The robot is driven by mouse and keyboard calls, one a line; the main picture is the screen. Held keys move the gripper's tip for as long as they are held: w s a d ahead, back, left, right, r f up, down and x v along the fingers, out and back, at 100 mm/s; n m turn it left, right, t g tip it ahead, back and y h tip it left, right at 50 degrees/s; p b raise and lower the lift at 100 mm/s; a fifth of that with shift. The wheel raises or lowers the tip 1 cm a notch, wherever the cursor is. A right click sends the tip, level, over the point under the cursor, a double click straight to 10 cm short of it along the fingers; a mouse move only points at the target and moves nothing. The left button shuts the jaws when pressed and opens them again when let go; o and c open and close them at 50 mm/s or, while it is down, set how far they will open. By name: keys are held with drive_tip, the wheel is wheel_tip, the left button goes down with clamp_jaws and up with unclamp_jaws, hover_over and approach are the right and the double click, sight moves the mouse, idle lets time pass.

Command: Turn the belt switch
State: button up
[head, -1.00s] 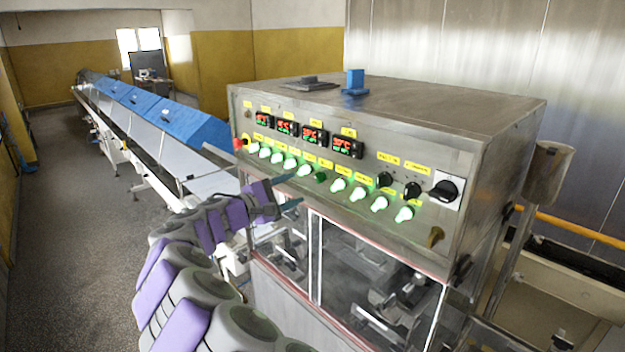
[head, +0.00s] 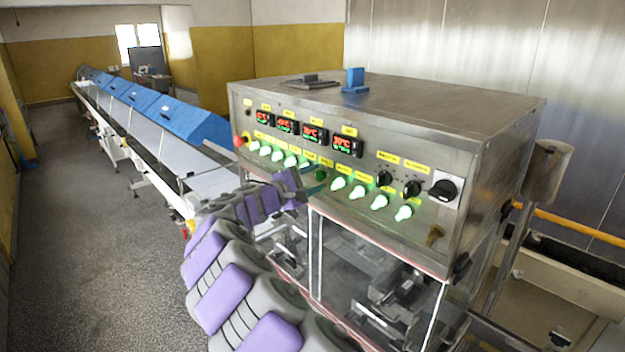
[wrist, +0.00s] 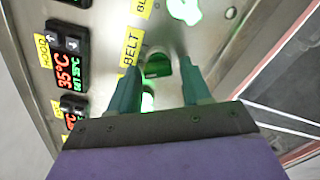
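The belt switch (wrist: 157,65) is a dark green, unlit knob on the metal panel. It shows in the wrist view beside the yellow BELT label (wrist: 131,48), and in the head view (head: 320,174) among the lit knobs. My gripper (wrist: 157,82) is open, with one teal finger to each side of the switch in the wrist view. I cannot tell whether the fingers touch it or how deep they reach. In the head view my gripper (head: 314,190) is at the panel's lower edge, close to the switch.
Lit green knobs (head: 338,184) stand on both sides of the switch. Temperature displays (head: 313,134) sit above, and black rotary switches (head: 412,189) to the right. A red button (head: 239,141) is at the panel's left end. Glass doors (head: 370,270) lie below the panel.

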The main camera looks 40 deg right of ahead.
drive_tip(key=c, duration=0.8)
drive_tip(key=shift+f, duration=0.1)
drive_tip(key=shift+c, duration=0.2)
